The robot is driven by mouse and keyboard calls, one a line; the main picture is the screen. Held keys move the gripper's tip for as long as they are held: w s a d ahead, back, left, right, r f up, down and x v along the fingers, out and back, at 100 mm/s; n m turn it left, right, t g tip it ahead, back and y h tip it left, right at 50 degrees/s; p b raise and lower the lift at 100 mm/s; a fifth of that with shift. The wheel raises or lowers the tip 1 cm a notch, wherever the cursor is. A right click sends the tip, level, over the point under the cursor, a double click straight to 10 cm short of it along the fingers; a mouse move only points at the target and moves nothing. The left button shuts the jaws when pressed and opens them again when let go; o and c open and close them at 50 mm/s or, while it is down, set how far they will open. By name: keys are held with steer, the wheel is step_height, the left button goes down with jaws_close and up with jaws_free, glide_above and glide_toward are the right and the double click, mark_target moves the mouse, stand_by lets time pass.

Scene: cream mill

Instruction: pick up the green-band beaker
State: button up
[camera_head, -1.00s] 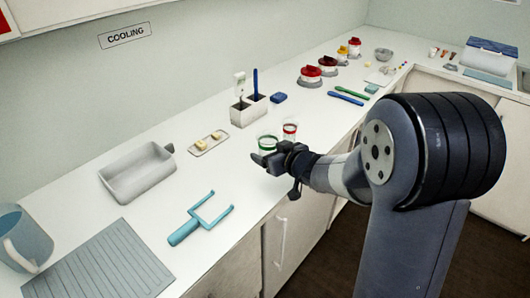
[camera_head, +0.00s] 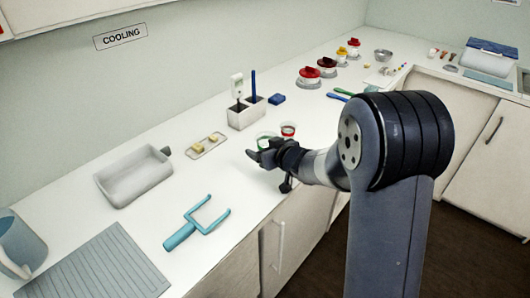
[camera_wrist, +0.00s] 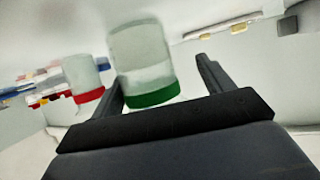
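The green-band beaker (camera_head: 265,138) stands on the white counter near its front edge, partly hidden behind my gripper (camera_head: 257,155) in the head view. In the wrist view the clear green-band beaker (camera_wrist: 143,62) shows between my two dark fingers, nearer the left one. The fingers are spread, with a visible gap between the beaker and the right finger. I cannot tell whether the left finger touches it. A red-band beaker (camera_head: 288,130) stands close by, outside the left finger in the wrist view.
Behind are a two-slot holder (camera_head: 246,115) and a blue sponge (camera_head: 277,98). To the left are a small tray with yellow pieces (camera_head: 207,146), a grey pan (camera_head: 134,178) and a blue fork-shaped tool (camera_head: 197,222).

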steer(key=c, duration=1)
